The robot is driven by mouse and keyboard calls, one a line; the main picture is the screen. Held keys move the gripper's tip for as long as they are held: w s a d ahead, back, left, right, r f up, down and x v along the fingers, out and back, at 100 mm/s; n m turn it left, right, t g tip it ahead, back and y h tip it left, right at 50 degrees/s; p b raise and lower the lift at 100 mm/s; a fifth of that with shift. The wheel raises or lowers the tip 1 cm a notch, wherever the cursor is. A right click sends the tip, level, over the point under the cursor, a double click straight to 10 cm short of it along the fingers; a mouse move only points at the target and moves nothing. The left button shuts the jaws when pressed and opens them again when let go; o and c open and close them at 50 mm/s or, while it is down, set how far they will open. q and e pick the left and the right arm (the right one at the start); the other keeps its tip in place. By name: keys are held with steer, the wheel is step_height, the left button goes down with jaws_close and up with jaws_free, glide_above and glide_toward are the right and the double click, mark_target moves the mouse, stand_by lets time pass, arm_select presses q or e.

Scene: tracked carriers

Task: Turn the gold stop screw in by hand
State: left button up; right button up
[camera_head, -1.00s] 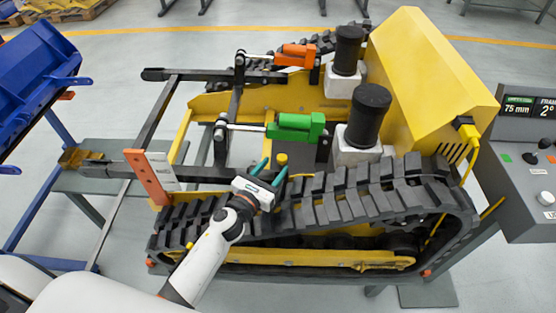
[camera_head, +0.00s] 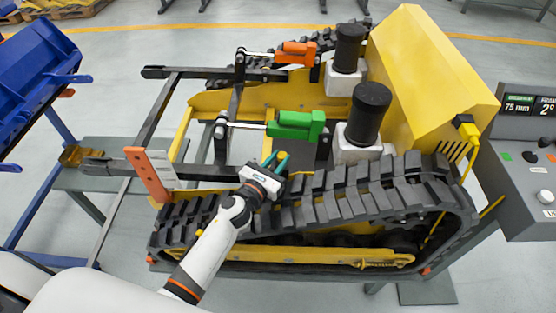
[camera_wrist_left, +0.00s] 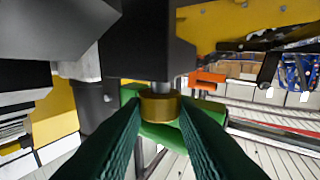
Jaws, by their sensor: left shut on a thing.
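The gold stop screw (camera_wrist_left: 160,105) shows in the left wrist view as a short round gold head. A thin silver shank above it runs into a black block (camera_wrist_left: 150,48). My left gripper (camera_wrist_left: 160,112) has its two dark ribbed fingers on either side of the head, shut on it. In the head view my left gripper (camera_head: 275,160) is beside the near track, just in front of the green cylinder (camera_head: 295,125). There the screw is mostly hidden between the teal fingertips. My right gripper is in neither view.
The yellow tracked carrier (camera_head: 430,75) stands on a bench. Its near black track (camera_head: 370,195) lies close to my left wrist. A control panel (camera_head: 530,170) stands at right, a blue bin (camera_head: 35,85) at left.

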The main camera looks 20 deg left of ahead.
arm_select(q)
steer(key=shift+a+m+h, duration=0.1)
steer(key=shift+m+h, duration=0.2)
steer(key=shift+h, duration=0.2)
steer(key=shift+a+m+g+h, duration=0.1)
steer(key=shift+m+g+h, duration=0.2)
steer(key=shift+h, duration=0.1)
steer(key=shift+w+a+f+m+g+h+b, duration=0.15)
steer(key=shift+m+g+h+b, duration=0.15)
steer(key=shift+m+h+b, duration=0.5)
steer(key=m+g+h+b, duration=0.1)
steer(key=h+b, duration=0.1)
steer(key=m+g+h+b, duration=0.1)
steer(key=g+h+b, duration=0.1)
steer(key=m+g+h+b, duration=0.1)
steer(key=m+h+b, duration=0.1)
steer(key=b, duration=0.1)
steer(key=shift+w+a+f, duration=0.1)
steer(key=shift+w+a, duration=0.1)
steer(key=shift+a, duration=0.1)
steer(key=shift+r+m+g+h+b, duration=0.25)
steer(key=shift+m+g+h+b, duration=0.3)
steer(key=shift+g+b, duration=0.25)
steer(key=o, duration=1)
